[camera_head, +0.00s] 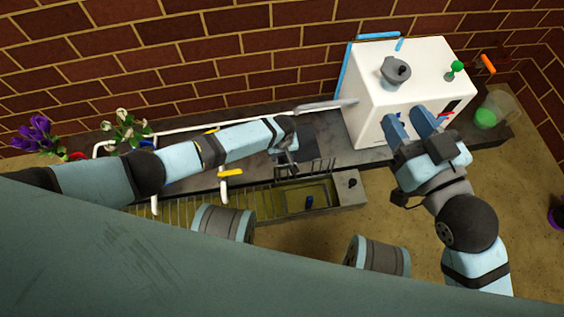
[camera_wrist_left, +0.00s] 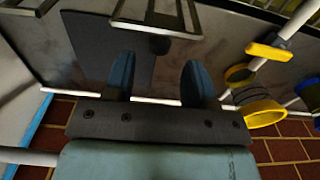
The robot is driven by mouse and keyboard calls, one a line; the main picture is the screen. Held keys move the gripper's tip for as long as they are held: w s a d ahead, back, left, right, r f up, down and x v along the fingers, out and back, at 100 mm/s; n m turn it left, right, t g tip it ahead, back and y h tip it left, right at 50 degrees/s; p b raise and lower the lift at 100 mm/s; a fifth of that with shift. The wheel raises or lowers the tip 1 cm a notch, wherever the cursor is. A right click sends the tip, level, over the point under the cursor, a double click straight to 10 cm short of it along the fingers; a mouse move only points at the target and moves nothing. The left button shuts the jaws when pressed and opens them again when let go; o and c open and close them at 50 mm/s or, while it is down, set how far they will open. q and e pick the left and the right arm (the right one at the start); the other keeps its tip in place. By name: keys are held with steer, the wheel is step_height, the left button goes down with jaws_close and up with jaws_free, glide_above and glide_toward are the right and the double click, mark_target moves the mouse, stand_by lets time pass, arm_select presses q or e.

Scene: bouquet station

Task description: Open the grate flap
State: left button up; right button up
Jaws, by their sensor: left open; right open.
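A small barred metal frame, which looks like the grate flap (camera_head: 318,168), lies at the counter's front edge, above the sunken trough. In the left wrist view, a metal frame with bars (camera_wrist_left: 157,24) shows at the top, just beyond the fingertips. My left gripper (camera_head: 286,157) is open and empty, over the counter beside the flap. Its two blue fingers (camera_wrist_left: 158,72) are spread apart with nothing between them. They look close to the frame, but I cannot tell whether they touch. My right gripper (camera_head: 411,122) is open in front of the white box.
The white box (camera_head: 378,96) with a grey knob stands on the counter's right end. A clear container (camera_head: 503,104) with something green is beside it. Purple flowers (camera_head: 35,135) and white flowers (camera_head: 127,125) stand at the left. A yellow-handled fixture (camera_head: 231,172) rises by the trough.

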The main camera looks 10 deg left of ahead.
mark_target(282, 159)
arm_select(q)
step_height(282, 159, down, 3)
steer(key=shift+f+b, duration=0.1)
steer(key=shift+b, duration=0.55)
steer(key=shift+f, duration=0.4)
arm_select(e)
steer(key=shift+w+d+r+n+t, duration=0.2)
steer(key=shift+w+d+n+t, duration=0.25)
steer(key=shift+n, duration=0.45)
steer(key=shift+a, duration=0.1)
arm_select(q)
jaws_close()
